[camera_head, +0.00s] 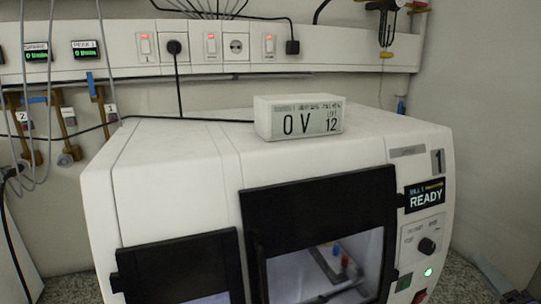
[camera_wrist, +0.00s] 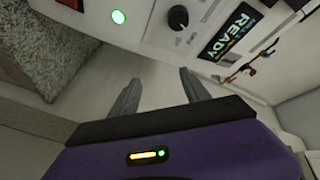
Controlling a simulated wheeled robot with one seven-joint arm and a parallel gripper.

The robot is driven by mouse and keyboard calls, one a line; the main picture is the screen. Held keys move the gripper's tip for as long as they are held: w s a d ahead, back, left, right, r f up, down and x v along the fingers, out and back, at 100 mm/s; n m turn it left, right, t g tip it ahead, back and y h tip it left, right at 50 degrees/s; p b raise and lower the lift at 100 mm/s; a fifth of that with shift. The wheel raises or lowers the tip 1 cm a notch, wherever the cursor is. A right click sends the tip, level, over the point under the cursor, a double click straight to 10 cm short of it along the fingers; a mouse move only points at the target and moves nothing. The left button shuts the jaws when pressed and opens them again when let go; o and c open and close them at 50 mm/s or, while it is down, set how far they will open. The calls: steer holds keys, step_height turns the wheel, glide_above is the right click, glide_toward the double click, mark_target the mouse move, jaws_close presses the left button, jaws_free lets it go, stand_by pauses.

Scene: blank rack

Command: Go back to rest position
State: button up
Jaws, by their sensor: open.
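My gripper (camera_wrist: 160,85) shows in the wrist view with its two grey fingers apart and nothing between them. It is in front of the white machine (camera_wrist: 160,25), whose panel shows at the top of that view. The head view shows the same machine (camera_head: 190,160) from the front, but my gripper is not seen there.
The machine's panel has a READY display (camera_head: 425,196), a black knob (camera_head: 427,246) and a lit green button (camera_head: 429,272). A black-framed door (camera_head: 318,212) shows coloured items inside. A display box (camera_head: 298,118) stands on top. A wall strip (camera_head: 210,48) carries switches and cables.

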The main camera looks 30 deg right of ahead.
steer(key=a+f+n+y, duration=0.15)
steer(key=a+n, duration=0.25)
steer(key=a, duration=0.4)
steer(key=w+a+f+n+t+y, duration=0.1)
steer(key=a+f+n, duration=0.2)
steer(key=a, duration=0.5)
steer(key=a+f+n+y, duration=0.1)
steer(key=a+f+n, duration=0.25)
steer(key=a, duration=0.45)
steer(key=s+a+f+n+y, duration=0.1)
steer(key=s+a+n+y, duration=0.3)
steer(key=a, duration=0.4)
steer(key=s+a+f+n+y, duration=0.1)
steer(key=s+a+n+y, duration=0.2)
steer(key=a, duration=0.5)
steer(key=shift+s+a+f+n+g+y, duration=0.3)
steer(key=shift+s+a+f+n+y, duration=0.05)
steer(key=shift+s+a+f, duration=0.05)
